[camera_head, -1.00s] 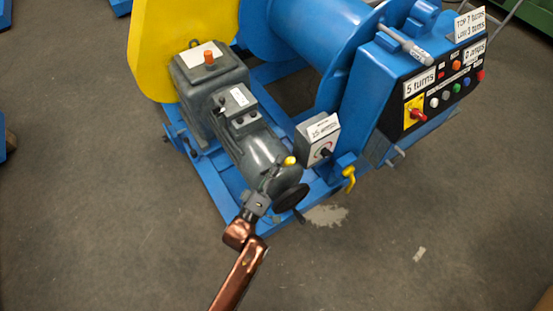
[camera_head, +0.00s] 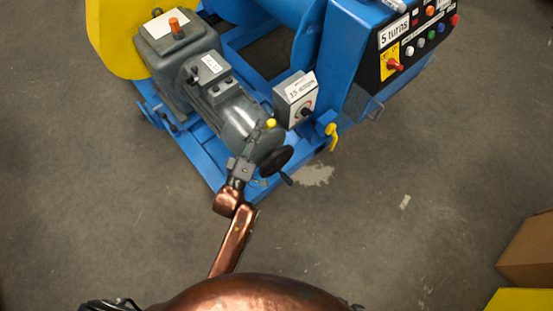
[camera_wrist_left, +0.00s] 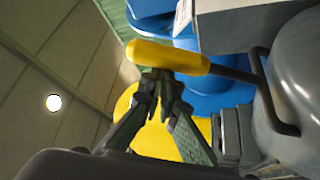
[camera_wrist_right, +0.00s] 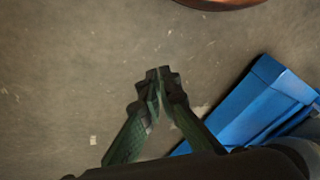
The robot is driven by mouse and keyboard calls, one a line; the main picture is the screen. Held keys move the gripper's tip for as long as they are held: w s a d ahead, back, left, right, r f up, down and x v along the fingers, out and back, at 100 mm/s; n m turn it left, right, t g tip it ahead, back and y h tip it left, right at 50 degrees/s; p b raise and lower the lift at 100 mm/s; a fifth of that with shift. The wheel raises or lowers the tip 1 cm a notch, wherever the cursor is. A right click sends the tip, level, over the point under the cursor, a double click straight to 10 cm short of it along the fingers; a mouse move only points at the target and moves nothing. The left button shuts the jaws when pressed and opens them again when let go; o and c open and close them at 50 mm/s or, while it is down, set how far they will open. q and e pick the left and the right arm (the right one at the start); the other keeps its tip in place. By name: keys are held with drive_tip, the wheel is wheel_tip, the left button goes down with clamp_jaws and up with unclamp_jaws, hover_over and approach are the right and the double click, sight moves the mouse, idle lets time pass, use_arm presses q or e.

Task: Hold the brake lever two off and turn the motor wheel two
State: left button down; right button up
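The motor (camera_head: 235,115) is a grey body on the blue frame. A dark handwheel (camera_head: 276,161) with a small crank handle sits at its near end. The brake lever's yellow grip (camera_head: 271,123) stands just above the handwheel, and shows large in the left wrist view (camera_wrist_left: 170,57). My left gripper (camera_head: 262,131) is at the lever; in its wrist view its closed fingertips (camera_wrist_left: 159,76) meet at the underside of the yellow grip, seemingly touching it and not around it. My right gripper (camera_wrist_right: 160,76) is shut and empty over the floor, outside the head view.
A dial box (camera_head: 297,98) and a yellow-handled valve (camera_head: 332,136) are right of the motor. A control panel (camera_head: 415,45) with a red switch stands at upper right. A cardboard box (camera_head: 530,250) lies at lower right. The floor (camera_head: 400,235) in front is clear.

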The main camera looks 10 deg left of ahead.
drive_tip(key=o, duration=0.6)
drive_tip(key=w+a+f+n, duration=0.1)
drive_tip(key=w+a, duration=0.2)
drive_tip(key=w+a+f+n+t+y, duration=0.1)
drive_tip(key=w+a, duration=0.2)
drive_tip(key=w+a+f+n+t+y, duration=0.1)
drive_tip(key=w+a, duration=0.2)
drive_tip(key=a, duration=0.1)
drive_tip(key=shift+w+f, duration=0.1)
drive_tip(key=shift+w, duration=0.2)
drive_tip(key=shift+o, duration=1.2)
drive_tip(key=w+a+f+n+t+y, duration=0.1)
drive_tip(key=w+a+n+t+y, duration=0.1)
drive_tip(key=w+a, duration=0.6)
drive_tip(key=shift+a+f+n+t+y, duration=0.15)
drive_tip(key=shift+a+n+t+y, duration=0.25)
drive_tip(key=shift+a+n+y, duration=0.7)
drive_tip(key=n+t+y, duration=0.3)
drive_tip(key=n+y, duration=0.3)
drive_tip(key=n, duration=0.4)
approach(286, 179)
drive_tip(key=d, duration=0.2)
drive_tip(key=shift+s+a+f, duration=0.15)
drive_tip(key=shift+s+f, duration=0.3)
drive_tip(key=shift+s, duration=0.05)
drive_tip(key=x, duration=1.2)
drive_tip(key=shift+w+f, duration=0.1)
drive_tip(key=shift+c, duration=0.3)
